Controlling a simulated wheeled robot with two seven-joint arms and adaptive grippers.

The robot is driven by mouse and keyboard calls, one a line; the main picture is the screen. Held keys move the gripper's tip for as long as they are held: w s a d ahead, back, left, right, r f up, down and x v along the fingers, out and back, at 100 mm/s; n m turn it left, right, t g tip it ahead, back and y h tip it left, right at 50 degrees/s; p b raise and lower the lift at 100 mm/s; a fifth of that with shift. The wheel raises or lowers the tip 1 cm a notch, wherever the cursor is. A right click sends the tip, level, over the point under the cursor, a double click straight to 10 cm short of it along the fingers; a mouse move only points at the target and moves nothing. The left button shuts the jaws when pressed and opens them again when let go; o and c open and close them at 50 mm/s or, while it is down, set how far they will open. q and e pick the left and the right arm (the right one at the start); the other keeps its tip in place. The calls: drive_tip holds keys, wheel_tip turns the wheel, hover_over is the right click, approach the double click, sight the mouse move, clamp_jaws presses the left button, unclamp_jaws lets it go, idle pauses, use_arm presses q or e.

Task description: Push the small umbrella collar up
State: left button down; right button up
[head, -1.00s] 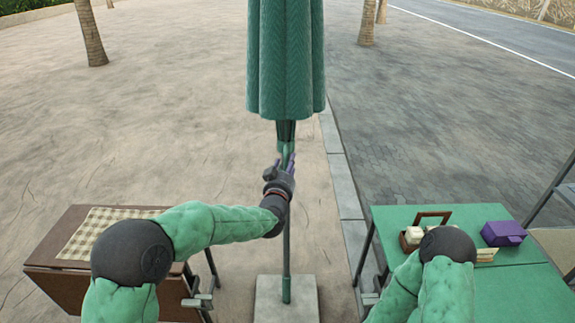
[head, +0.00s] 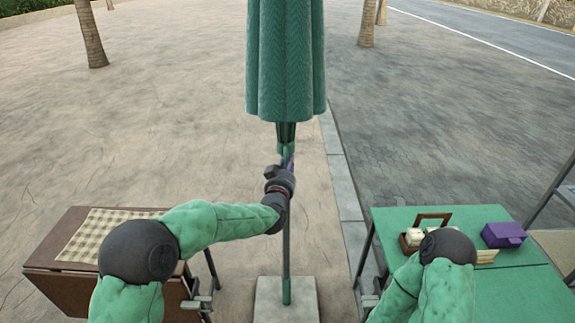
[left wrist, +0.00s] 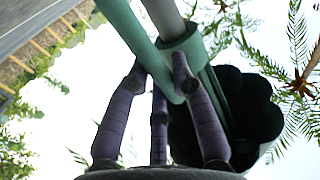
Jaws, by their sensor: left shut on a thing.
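A closed green umbrella (head: 286,60) hangs around an upright pole (head: 287,245) in the middle of the head view. Its small green collar (head: 286,147) is on the pole just below the canopy. In the left wrist view the collar (left wrist: 185,45) rings the grey pole, with a lighter green bar (left wrist: 130,38) beside it. My left gripper (head: 287,163) is at the collar, below the canopy. Its purple fingers (left wrist: 160,85) are shut on the collar's green bar. The hand partly hides the pole. My right gripper is out of view; only my right arm shows.
The umbrella's pale square base (head: 268,300) stands on the paving. A brown table (head: 60,285) with a checked cloth is at left. A green table (head: 515,285) at right holds a purple box (head: 503,234) and a wooden tray (head: 430,217).

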use_arm(q)
wheel_tip(320, 180, up, 17)
drive_tip(key=p, duration=2.1)
approach(288, 52)
drive_tip(key=w+d+r, duration=0.2)
drive_tip(key=w, duration=0.2)
drive_tip(key=shift+s+a+f, duration=0.1)
drive_tip(key=shift+a+f, duration=0.05)
drive_tip(key=shift+f, duration=0.2)
drive_tip(key=c, duration=1)
unclamp_jaws()
drive_tip(key=shift+c, duration=0.2)
drive_tip(key=shift+s, duration=0.1)
drive_tip(key=s+a, duration=0.2)
drive_tip(key=s, duration=0.9)
drive_tip(key=shift+s+a, duration=0.15)
drive_tip(key=shift+s, duration=0.15)
